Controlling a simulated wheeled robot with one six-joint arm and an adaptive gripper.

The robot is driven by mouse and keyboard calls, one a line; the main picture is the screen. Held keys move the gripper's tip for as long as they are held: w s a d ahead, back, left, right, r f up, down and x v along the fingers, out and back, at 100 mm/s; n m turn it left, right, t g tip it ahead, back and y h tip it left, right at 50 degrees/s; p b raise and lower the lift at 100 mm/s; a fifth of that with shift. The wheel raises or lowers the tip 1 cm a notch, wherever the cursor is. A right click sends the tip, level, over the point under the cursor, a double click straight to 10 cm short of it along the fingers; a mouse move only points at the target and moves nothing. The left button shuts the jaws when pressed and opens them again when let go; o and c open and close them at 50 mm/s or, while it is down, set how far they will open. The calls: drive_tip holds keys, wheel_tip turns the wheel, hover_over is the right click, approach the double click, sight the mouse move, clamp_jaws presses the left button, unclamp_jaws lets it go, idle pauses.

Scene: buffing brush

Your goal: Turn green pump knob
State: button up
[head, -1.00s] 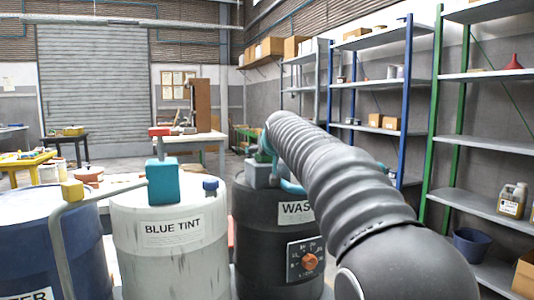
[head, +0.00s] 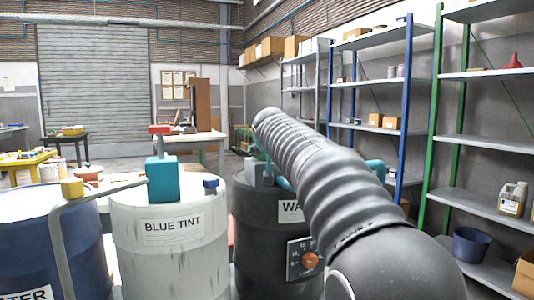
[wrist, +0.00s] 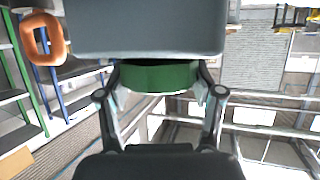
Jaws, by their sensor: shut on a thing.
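The green pump knob (wrist: 160,76) shows in the wrist view, between the fingers and against a large grey block (wrist: 145,28). My gripper (wrist: 160,82) is shut on the knob, with one finger on each side. In the head view my arm hides both the knob and the gripper. There, the grey pump body (head: 254,171) stands on top of the black waste drum (head: 262,225), partly behind my arm.
The white blue-tint drum (head: 170,260) with a teal pump (head: 163,180) stands left of the black drum. A blue drum (head: 45,235) is farther left. Shelves (head: 480,140) line the right side. An orange ring (wrist: 42,38) shows in the wrist view.

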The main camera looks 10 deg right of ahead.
drive_tip(key=m+h, duration=0.1)
drive_tip(key=m+h+b, duration=0.1)
drive_tip(key=m+h, duration=0.1)
drive_tip(key=shift+a+f+g+h+b, duration=0.1)
drive_tip(key=shift+f+g+h+b, duration=0.05)
drive_tip(key=shift+g+h+b, duration=0.2)
drive_tip(key=shift+w+m+g+h, duration=0.1)
drive_tip(key=shift+m+g+h, duration=0.45)
drive_tip(key=shift+m+h, duration=0.25)
drive_tip(key=m+g+h+p, duration=0.2)
drive_tip(key=shift+r+m, duration=0.25)
drive_tip(key=shift+m, duration=0.15)
drive_tip(key=shift+f+m+g+h+p, duration=0.15)
drive_tip(key=shift+m+g+h+p, duration=0.45)
drive_tip(key=shift+m+g+h, duration=0.55)
drive_tip(key=shift+m+g, duration=0.45)
drive_tip(key=shift+f, duration=0.1)
drive_tip(key=o, duration=1.2)
drive_tip(key=shift+c, duration=0.2)
drive_tip(key=shift+n+t, duration=0.3)
drive_tip(key=shift+t, duration=0.1)
